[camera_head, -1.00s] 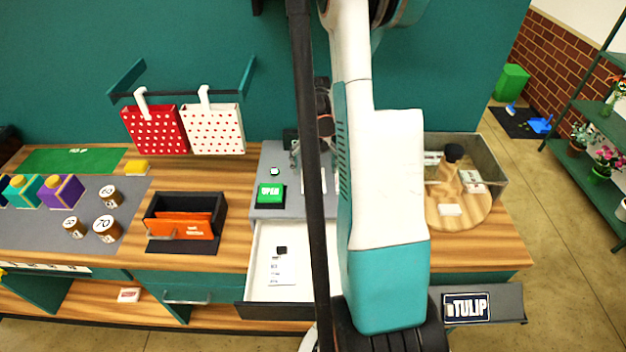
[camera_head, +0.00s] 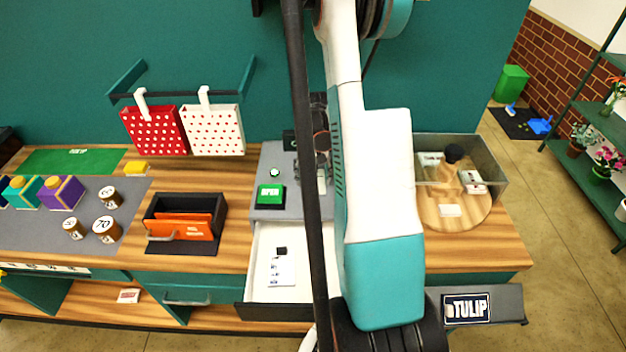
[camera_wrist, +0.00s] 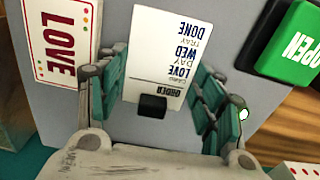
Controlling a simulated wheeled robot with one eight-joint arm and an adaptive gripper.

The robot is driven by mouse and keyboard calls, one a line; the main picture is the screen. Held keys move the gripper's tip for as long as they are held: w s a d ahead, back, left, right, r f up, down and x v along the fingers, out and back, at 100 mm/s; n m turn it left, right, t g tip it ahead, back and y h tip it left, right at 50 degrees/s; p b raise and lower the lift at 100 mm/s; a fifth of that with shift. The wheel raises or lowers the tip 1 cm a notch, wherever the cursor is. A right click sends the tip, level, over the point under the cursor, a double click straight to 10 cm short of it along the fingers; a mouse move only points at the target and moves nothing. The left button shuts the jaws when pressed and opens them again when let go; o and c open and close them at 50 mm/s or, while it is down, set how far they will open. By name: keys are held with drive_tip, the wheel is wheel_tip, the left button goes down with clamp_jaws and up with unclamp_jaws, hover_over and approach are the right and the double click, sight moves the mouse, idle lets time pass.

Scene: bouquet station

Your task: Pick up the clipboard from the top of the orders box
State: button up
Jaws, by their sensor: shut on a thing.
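The clipboard (camera_wrist: 170,50), a white card with a black clip, shows in the wrist view with printed words including ORDER, LOVE, WED and DONE. My gripper (camera_wrist: 158,85) has its teal finger pads on either side of it, near the clip end, and is shut on it. Behind the card is the flat top of a grey box (camera_wrist: 85,115), which I take for the orders box; the gap between them cannot be judged. In the head view this grey box (camera_head: 267,212) stands on the counter, and my arm hides most of the gripper and clipboard.
A green OPEN sign (camera_wrist: 290,45) is close to my right fingers; a LOVE card (camera_wrist: 62,40) is at the left. A glass-walled bin (camera_head: 490,160) stands right of my arm.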

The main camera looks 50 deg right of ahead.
sight(313, 180)
wheel_tip(313, 180, up, 13)
drive_tip(key=shift+p, duration=0.45)
wheel_tip(313, 180, up, 6)
drive_tip(key=shift+f, duration=0.1)
clamp_jaws()
drive_tip(key=shift+r, duration=0.6)
drive_tip(key=o, duration=1)
unclamp_jaws()
